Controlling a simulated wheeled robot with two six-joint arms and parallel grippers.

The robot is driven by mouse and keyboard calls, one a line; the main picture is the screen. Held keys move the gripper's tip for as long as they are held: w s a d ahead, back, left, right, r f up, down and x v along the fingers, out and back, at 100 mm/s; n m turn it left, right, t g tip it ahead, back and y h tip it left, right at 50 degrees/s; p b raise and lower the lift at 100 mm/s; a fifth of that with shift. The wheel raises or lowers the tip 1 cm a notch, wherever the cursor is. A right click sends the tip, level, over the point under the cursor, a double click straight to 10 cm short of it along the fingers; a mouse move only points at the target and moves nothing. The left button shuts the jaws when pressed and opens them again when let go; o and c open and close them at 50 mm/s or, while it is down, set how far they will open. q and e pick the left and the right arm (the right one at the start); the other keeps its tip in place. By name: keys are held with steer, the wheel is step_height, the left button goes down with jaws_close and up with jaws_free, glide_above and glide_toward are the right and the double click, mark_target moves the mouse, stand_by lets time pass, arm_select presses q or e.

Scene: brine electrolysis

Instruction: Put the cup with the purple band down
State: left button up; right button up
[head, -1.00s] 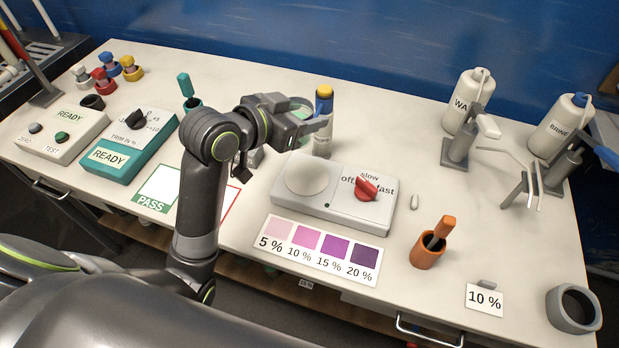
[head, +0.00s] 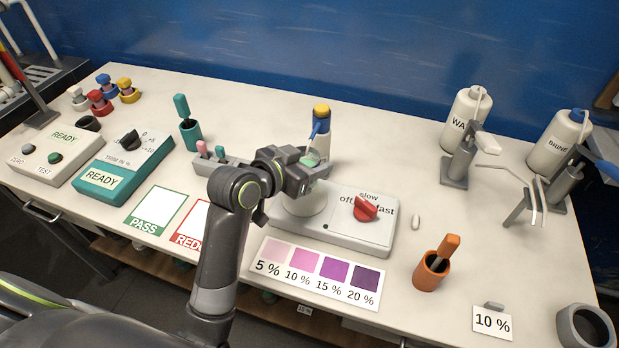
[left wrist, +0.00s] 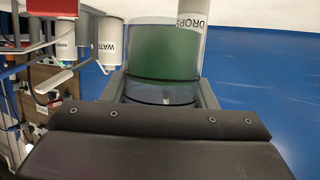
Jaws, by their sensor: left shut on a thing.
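My left gripper (head: 306,172) is shut on a clear cup (left wrist: 160,50), which looks green inside in the left wrist view, with a dark line around its lower part. No purple band can be made out. In the head view only a little of the cup (head: 315,158) shows past the gripper. The gripper is over the back of the round plate (head: 303,200) on the stirrer (head: 335,228). I cannot tell whether the cup touches the plate. My right gripper is not in view.
A drops bottle (head: 321,125) with a yellow-topped blue cap stands close behind the cup. The stirrer's red knob (head: 365,208) is to the right. A colour card (head: 317,271) lies in front. An orange pot (head: 431,272) stands right; the PASS mat (head: 158,210) is left.

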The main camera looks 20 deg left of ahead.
arm_select(q)
steer(key=shift+f, duration=2.4)
steer(key=shift+f, duration=0.15)
steer(key=o, duration=1.2)
steer(key=shift+r, duration=0.2)
steer(key=v, duration=1.2)
steer(key=shift+s+f+b, duration=0.1)
steer(key=shift+b, duration=0.2)
steer(key=shift+f, duration=0.1)
